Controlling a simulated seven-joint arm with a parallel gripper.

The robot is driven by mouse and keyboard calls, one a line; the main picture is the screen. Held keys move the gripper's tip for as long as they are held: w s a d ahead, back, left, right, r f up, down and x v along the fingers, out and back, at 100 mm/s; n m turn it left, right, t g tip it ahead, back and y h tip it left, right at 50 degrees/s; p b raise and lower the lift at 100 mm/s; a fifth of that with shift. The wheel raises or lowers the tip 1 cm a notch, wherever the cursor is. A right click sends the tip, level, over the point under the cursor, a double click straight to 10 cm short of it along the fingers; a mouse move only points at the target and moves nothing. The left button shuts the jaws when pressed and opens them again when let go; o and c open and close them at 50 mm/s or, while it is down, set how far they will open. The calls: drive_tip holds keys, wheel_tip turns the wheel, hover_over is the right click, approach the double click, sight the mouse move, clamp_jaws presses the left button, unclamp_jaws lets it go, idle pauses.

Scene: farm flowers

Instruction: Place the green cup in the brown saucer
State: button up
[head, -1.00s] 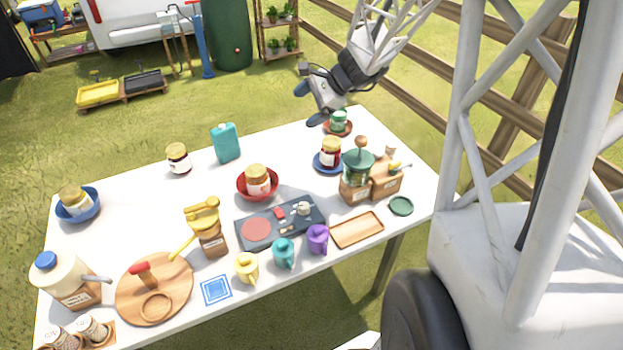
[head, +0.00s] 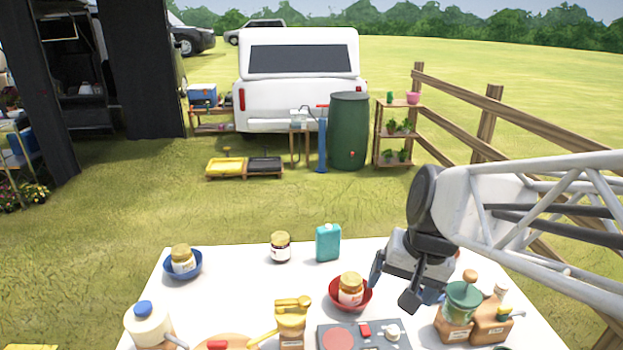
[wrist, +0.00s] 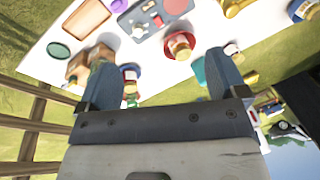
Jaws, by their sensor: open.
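In the wrist view, a small green item (wrist: 131,101), likely the green cup, shows in part beside my left-hand finger. The brown saucer cannot be made out now. In the head view my arm covers the far right part of the table, hiding both. My gripper (head: 393,286) is open and empty above the table, between the red bowl and the green-topped grinder. The wrist view shows its two spread fingers (wrist: 160,64) with nothing held between them.
A jar sits in the red bowl (head: 364,304) left of my gripper. A teal canister (head: 328,243) and a jar (head: 280,247) stand farther back. A blue bowl (head: 198,274) holds another jar. A wooden fence borders the right.

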drive_tip(key=s+n+h, duration=0.2)
drive_tip(key=s+n, duration=0.1)
drive_tip(key=s, duration=0.3)
drive_tip(key=shift+s+a+r+n+t, duration=0.15)
drive_tip(key=shift+s+n+t, duration=0.15)
drive_tip(key=shift+s, duration=0.05)
